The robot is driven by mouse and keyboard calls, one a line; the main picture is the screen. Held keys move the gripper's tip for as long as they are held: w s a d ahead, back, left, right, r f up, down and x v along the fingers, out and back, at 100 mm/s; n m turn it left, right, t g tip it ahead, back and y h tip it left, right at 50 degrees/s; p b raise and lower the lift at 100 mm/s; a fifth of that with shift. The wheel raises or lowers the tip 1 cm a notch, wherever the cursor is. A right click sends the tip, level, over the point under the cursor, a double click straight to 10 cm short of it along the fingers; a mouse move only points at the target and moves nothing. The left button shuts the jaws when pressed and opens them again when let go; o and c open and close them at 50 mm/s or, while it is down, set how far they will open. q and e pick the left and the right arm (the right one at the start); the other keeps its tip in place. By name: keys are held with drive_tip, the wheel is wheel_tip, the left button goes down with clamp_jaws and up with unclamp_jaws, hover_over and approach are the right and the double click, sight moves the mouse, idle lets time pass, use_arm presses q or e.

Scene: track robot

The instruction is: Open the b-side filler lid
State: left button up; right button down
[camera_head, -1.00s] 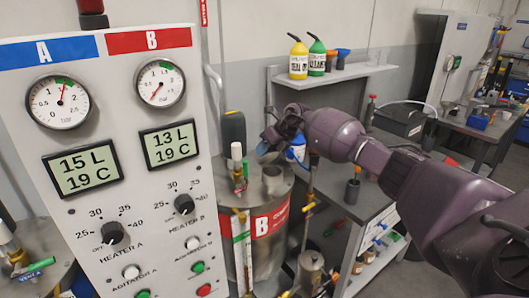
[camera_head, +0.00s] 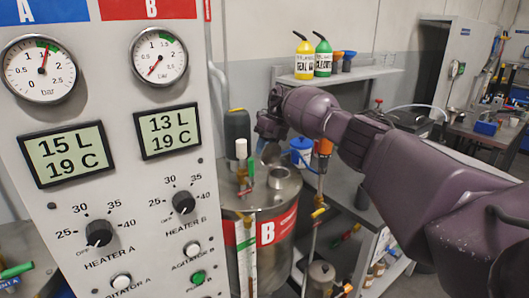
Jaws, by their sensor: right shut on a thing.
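The B tank (camera_head: 275,198) is a steel drum with a red B label, right of the control panel. Its filler neck (camera_head: 279,177) stands up from the tank top, and its round mouth shows uncovered. A grey disc, seemingly the filler lid (camera_head: 270,154), is raised and tilted above the neck's left side. My right gripper (camera_head: 267,138) is at the disc from above and seems shut on it. The fingertips are dark and partly hidden by the gripper body, so the exact grip is unclear. My left gripper is not in view.
The control panel (camera_head: 107,222) with gauges and displays fills the left side. A blue-and-white container (camera_head: 302,150) stands behind. A wall shelf (camera_head: 345,75) holds yellow and green bottles.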

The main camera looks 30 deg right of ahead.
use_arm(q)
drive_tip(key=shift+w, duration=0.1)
use_arm(e)
drive_tip(key=shift+f, duration=0.15)
drive_tip(key=c, duration=1)
unclamp_jaws()
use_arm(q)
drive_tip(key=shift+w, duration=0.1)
use_arm(e)
drive_tip(key=shift+r, duration=0.2)
use_arm(q)
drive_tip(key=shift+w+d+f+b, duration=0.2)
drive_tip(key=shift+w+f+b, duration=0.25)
drive_tip(key=shift+b, duration=0.75)
use_arm(e)
drive_tip(key=shift+v, duration=5.25)
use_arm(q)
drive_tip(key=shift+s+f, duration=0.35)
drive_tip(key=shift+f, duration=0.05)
use_arm(e)
drive_tip(key=shift+w, duration=0.1)
